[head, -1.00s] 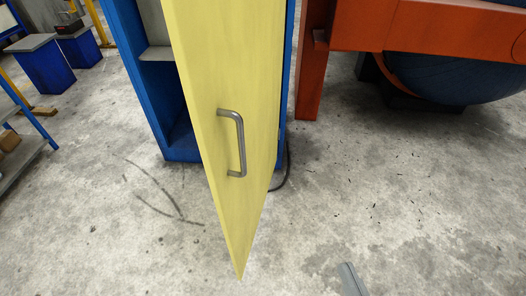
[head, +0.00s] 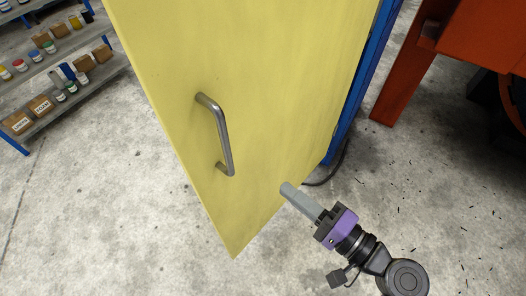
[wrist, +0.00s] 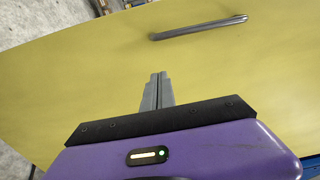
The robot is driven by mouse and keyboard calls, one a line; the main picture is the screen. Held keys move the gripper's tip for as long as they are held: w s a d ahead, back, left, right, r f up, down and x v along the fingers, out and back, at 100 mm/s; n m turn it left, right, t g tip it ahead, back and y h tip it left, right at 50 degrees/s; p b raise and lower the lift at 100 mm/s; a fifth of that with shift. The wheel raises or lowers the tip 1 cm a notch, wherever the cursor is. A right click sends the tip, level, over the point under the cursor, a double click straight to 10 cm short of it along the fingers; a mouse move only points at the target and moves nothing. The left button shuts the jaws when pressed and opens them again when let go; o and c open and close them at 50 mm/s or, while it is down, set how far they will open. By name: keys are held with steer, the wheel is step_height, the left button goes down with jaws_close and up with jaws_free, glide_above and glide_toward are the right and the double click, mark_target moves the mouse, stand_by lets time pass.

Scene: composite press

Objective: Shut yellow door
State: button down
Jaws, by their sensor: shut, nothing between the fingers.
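The yellow door (head: 265,95) stands open from its blue cabinet (head: 350,95), with its outer face toward me. A grey bar handle (head: 222,135) is fixed near its free edge. My gripper (head: 286,188) is shut and empty, in front of the lower right part of the door. I cannot tell whether the fingertips touch the door. In the wrist view the closed fingers (wrist: 157,80) point at the yellow face (wrist: 80,75), and the handle (wrist: 198,28) lies beyond them, up and to the right. The cabinet's inside is hidden behind the door.
An orange-red machine frame (head: 425,70) stands at the right. Shelves with boxes and jars (head: 60,75) are at the far left. A dark cable (head: 335,170) lies on the floor by the cabinet's base. The concrete floor (head: 120,215) left of the door is clear.

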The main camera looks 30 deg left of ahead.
steer(key=p, duration=0.3)
glide_above(240, 160)
steer(key=s+d, duration=0.2)
steer(key=s, duration=0.1)
steer(key=shift+s+d+g, duration=0.1)
steer(key=shift+d+g, duration=0.1)
steer(key=shift+g, duration=0.1)
